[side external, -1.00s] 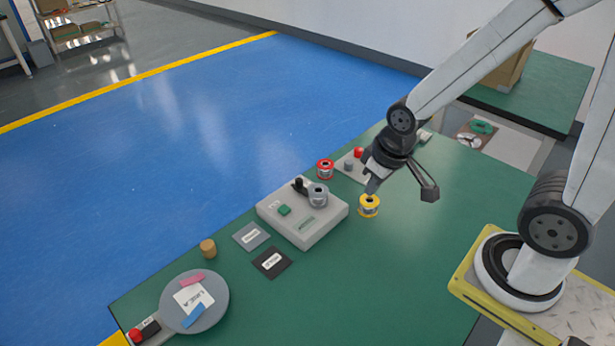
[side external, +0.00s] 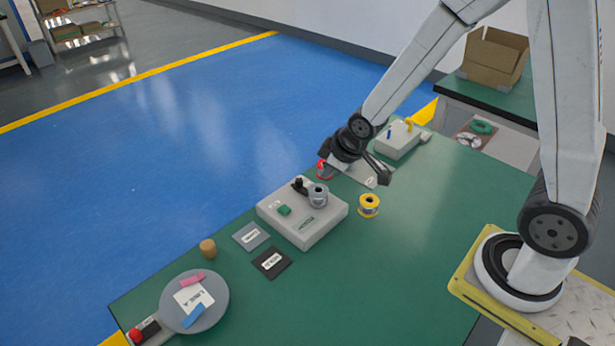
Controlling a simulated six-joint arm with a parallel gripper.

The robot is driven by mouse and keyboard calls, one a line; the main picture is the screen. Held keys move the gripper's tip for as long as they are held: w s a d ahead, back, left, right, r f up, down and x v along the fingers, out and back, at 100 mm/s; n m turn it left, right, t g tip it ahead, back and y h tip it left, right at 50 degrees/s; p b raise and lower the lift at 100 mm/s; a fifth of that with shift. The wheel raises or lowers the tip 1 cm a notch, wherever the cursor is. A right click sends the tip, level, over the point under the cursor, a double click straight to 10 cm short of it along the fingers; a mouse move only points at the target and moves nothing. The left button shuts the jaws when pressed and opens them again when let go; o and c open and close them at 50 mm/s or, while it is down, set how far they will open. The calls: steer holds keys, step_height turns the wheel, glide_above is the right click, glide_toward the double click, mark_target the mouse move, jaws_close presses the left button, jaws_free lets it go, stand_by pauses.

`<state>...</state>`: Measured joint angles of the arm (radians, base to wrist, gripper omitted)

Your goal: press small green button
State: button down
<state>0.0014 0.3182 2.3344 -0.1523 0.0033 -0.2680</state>
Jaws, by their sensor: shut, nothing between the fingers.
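A small green button (side external: 284,210) sits on the left part of the top of a light grey box (side external: 302,230) in the middle of the table. A black knob (side external: 299,185) and a grey round part (side external: 318,194) stand at the back of the same box. My gripper (side external: 329,174) is shut and empty, pointing down behind the box, to the right of the button and apart from it. It partly covers a red spool (side external: 320,168).
A yellow spool (side external: 369,205) stands right of the box. Grey (side external: 251,236) and black (side external: 271,262) labelled squares lie at its left. A wooden cylinder (side external: 208,249) and a round grey disc (side external: 196,301) are further left. Another grey box (side external: 397,140) is at the back. The table's right front is clear.

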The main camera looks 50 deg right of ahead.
mark_target(281, 206)
steer(key=w+a+f+n+t+y, duration=0.2)
steer(key=w+f+n, duration=0.4)
steer(key=w, duration=0.5)
steer(key=shift+w+a+n+t, duration=0.15)
steer(key=shift+a+n+t, duration=0.15)
steer(key=shift+t, duration=0.4)
steer(key=shift+f, duration=0.2)
steer(key=shift+f, duration=4.25)
steer(key=shift+f, duration=0.95)
steer(key=shift+r, duration=0.9)
